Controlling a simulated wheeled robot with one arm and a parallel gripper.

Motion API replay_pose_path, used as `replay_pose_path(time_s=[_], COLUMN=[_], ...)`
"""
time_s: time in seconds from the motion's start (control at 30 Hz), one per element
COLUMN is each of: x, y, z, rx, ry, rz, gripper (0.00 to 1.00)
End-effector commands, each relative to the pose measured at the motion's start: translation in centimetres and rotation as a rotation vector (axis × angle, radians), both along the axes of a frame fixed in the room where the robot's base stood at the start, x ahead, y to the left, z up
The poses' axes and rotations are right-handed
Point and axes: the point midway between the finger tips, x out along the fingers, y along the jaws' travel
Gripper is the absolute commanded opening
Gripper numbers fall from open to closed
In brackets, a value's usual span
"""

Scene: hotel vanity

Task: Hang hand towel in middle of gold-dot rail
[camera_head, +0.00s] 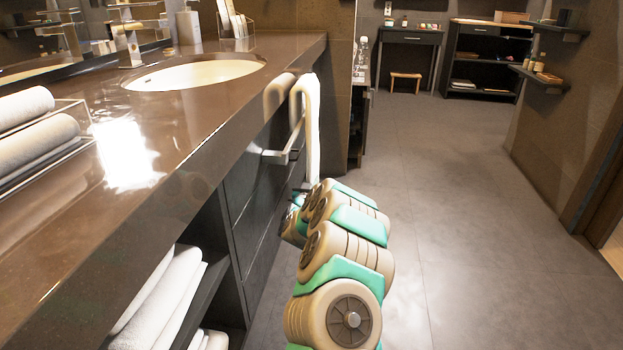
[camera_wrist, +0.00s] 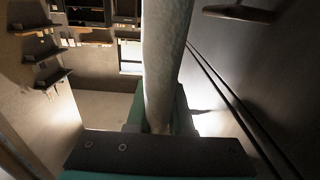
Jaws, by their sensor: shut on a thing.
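A white hand towel (camera_head: 312,125) stands as a narrow upright strip, folded over at its top, beside the vanity front in the head view. My gripper (camera_head: 305,188) is at its lower part, mostly hidden behind my arm. In the wrist view the towel (camera_wrist: 166,60) runs up from between the fingers of my gripper (camera_wrist: 158,125), which is shut on it. A pale rail (camera_head: 283,156) sticks out from the drawer front just left of the towel. Whether the towel touches it cannot be told. No gold dot can be made out. A dark bar (camera_wrist: 240,13) shows at the wrist view's upper right.
The brown vanity counter (camera_head: 150,180) with its sink (camera_head: 195,74) overhangs the drawers on the left. White towels (camera_head: 160,305) fill the shelf below. Rolled towels (camera_head: 35,140) lie on a rack on top. The grey floor (camera_head: 460,220) to the right is clear.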

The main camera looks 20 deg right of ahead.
Motion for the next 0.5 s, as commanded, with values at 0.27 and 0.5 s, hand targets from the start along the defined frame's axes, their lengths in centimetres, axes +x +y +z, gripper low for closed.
replay_pose_path(time_s=[0.27,0.5], x=[0.0,0.0], y=[0.0,0.0], z=[-2.3,-4.0], rx=[-0.001,-0.001], ry=[0.002,0.001], rz=[0.000,0.000], gripper=[0.00,0.00])
